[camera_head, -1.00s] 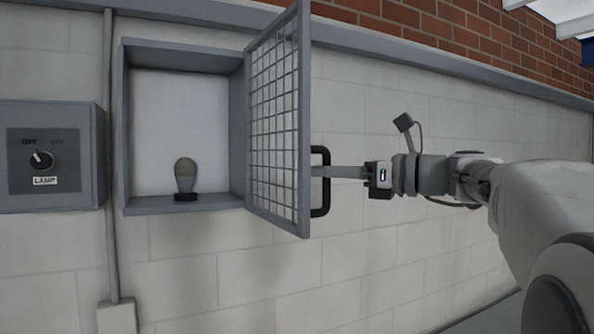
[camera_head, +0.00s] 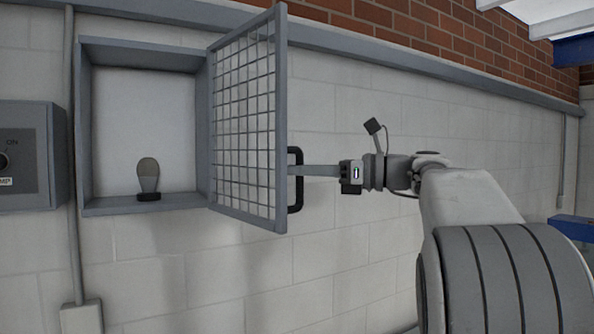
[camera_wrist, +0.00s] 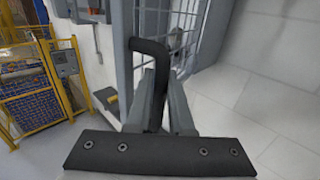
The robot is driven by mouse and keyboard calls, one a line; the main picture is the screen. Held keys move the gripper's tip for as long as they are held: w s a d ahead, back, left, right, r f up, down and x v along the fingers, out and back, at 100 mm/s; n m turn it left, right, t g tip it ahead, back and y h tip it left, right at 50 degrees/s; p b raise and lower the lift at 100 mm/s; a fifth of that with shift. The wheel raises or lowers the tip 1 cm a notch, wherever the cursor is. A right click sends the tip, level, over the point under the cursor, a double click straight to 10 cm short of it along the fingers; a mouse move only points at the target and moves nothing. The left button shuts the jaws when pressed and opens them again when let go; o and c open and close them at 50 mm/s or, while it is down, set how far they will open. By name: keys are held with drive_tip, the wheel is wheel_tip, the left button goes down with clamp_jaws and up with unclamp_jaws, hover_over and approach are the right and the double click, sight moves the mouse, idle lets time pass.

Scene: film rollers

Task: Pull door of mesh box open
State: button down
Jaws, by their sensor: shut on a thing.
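The mesh box (camera_head: 79,140) is a grey wall box standing open, with a bulb (camera_head: 148,175) upright on a dark base on its floor. Its mesh door (camera_head: 246,125) is hinged at the box's right side and swung outward, well away from the opening. A black handle (camera_head: 297,180) is on the door's outer face. My gripper (camera_head: 297,171) reaches it from the right and is shut on the handle. In the wrist view, the black handle (camera_wrist: 150,52) runs down between the two fingers (camera_wrist: 160,105); part of its grip is hidden by them.
A grey switch box (camera_head: 35,155) with a knob and a conduit (camera_head: 72,150) are left of the mesh box. Bare block wall (camera_head: 370,260) lies below and right. In the wrist view, a yellow-framed cage (camera_wrist: 35,95) stands far left.

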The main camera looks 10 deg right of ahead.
idle(0.5)
drive_tip(key=c, duration=0.8)
unclamp_jaws()
drive_tip(key=shift+d, duration=0.1)
drive_tip(key=b+v, duration=0.1)
drive_tip(key=v, duration=1.6)
drive_tip(key=shift+d, duration=0.2)
drive_tip(key=shift+a, duration=0.1)
